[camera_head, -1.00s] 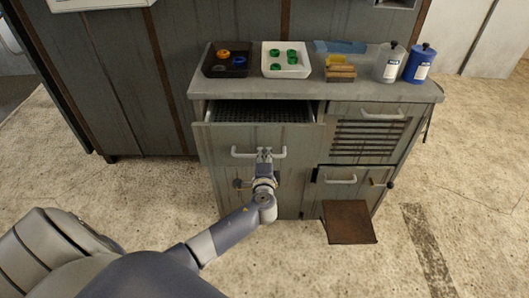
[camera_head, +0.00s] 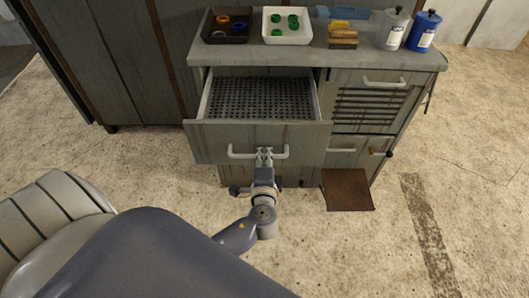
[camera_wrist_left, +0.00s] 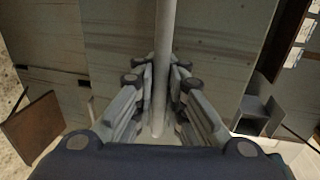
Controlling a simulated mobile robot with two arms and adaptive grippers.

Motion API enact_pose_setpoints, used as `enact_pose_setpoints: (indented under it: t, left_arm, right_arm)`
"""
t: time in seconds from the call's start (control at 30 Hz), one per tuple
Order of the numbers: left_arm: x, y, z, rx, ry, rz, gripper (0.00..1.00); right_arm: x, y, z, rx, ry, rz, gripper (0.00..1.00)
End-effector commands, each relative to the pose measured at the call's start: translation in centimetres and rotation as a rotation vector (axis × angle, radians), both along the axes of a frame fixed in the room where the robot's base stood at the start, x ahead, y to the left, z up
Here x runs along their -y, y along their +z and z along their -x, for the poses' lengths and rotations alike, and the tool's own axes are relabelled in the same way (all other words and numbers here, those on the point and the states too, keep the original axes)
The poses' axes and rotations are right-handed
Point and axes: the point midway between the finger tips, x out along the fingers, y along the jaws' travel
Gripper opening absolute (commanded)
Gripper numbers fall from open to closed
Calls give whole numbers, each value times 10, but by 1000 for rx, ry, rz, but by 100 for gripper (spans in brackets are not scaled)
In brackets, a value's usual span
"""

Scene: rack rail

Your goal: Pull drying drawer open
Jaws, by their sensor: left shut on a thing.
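The drying drawer (camera_head: 210,143) is the upper left drawer of the grey cabinet. It stands well out from the cabinet, and its perforated dark bottom (camera_head: 262,98) shows empty. Its white bar handle (camera_head: 240,154) runs across the front. My left gripper (camera_head: 264,156) is shut on the middle of this handle. In the left wrist view the handle bar (camera_wrist_left: 164,60) runs between the fingers of the gripper (camera_wrist_left: 160,100). My right gripper is in neither view.
The cabinet top (camera_head: 300,58) holds a black tray (camera_head: 225,38), a white tray (camera_head: 287,38) with green rings, brushes (camera_head: 343,36), a white bottle (camera_head: 393,30) and a blue bottle (camera_head: 422,32). A brown panel (camera_head: 347,190) juts out low on the right. Floor in front is clear.

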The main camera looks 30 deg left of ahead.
Motion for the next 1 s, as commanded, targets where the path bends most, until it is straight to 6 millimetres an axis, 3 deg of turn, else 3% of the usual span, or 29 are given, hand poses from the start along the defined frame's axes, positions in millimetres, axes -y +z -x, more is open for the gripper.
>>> enact_pose_setpoints:
  t: [0.07,0.1,0.2,0.43,0.63,1.0]
  left_arm:
    - [0,0,0,0,0,0,0]
    - [0,0,0,0,0,0,13]
    - [0,0,0,0,0,0,31]
    - [0,0,0,0,0,0,31]
    - [5,1,7,-1,-2,2,31]
    - [42,15,68,-4,0,3,31]
  right_arm:
    - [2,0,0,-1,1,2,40]
    - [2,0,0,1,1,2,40]
    - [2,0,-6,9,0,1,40]
    - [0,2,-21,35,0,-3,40]
    - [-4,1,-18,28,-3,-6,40]
    - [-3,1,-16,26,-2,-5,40]
